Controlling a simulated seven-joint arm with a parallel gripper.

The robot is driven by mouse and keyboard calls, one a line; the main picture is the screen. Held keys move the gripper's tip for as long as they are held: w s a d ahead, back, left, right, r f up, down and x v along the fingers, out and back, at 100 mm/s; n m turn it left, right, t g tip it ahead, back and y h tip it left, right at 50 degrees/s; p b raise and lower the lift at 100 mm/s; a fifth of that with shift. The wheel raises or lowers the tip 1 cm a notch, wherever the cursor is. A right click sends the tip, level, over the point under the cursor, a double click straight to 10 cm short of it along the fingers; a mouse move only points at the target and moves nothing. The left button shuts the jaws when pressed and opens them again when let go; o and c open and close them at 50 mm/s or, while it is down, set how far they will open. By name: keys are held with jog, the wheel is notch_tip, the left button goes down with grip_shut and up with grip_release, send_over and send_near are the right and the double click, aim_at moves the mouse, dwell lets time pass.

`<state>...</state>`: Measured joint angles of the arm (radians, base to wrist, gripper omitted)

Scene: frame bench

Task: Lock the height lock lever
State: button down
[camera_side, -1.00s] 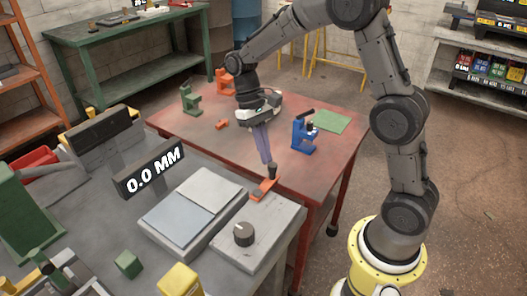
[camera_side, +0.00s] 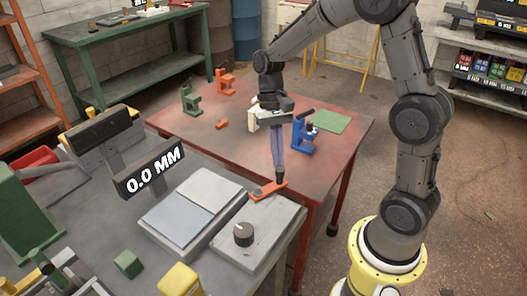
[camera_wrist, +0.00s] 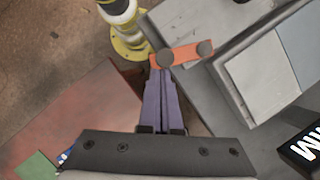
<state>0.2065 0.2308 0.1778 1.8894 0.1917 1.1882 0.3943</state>
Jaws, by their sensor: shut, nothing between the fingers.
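The height lock lever (camera_side: 264,191) is a flat orange bar on the edge of the grey fixture block, its free end pointing right over the red table. In the wrist view the lever (camera_wrist: 184,54) has a dark round cap at each end. My gripper (camera_side: 279,181) is shut and empty, pointing down at the lever's free end. In the wrist view its purple fingertips (camera_wrist: 163,72) are right at the cap on that end; I cannot tell whether they touch it.
The grey block carries a dark dial (camera_side: 243,234) and lies beside a plate (camera_side: 178,217). A display (camera_side: 150,174) reads 0.0 MM. On the red table (camera_side: 232,150) stand a blue fixture (camera_side: 304,134), a green mat (camera_side: 330,121) and small green and orange fixtures.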

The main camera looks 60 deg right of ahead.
jog(key=s+m, duration=0.2)
jog(key=m, duration=0.1)
jog(key=shift+s+a+t+y, duration=0.1)
jog(key=shift+a+t+y, duration=0.1)
jog(key=shift+t+y, duration=0.2)
jog(key=s+a+m+t, duration=0.1)
jog(key=m, duration=0.2)
jog(key=s+a+m+t, duration=0.1)
jog(key=s+m, duration=0.1)
jog(key=m, duration=0.1)
jog(key=s+a+m+t, duration=0.1)
jog(key=s+a+m, duration=0.1)
jog(key=m, duration=0.1)
jog(key=shift+y, duration=0.4)
jog(key=shift+s+a, duration=0.15)
jog(key=shift+a, duration=0.35)
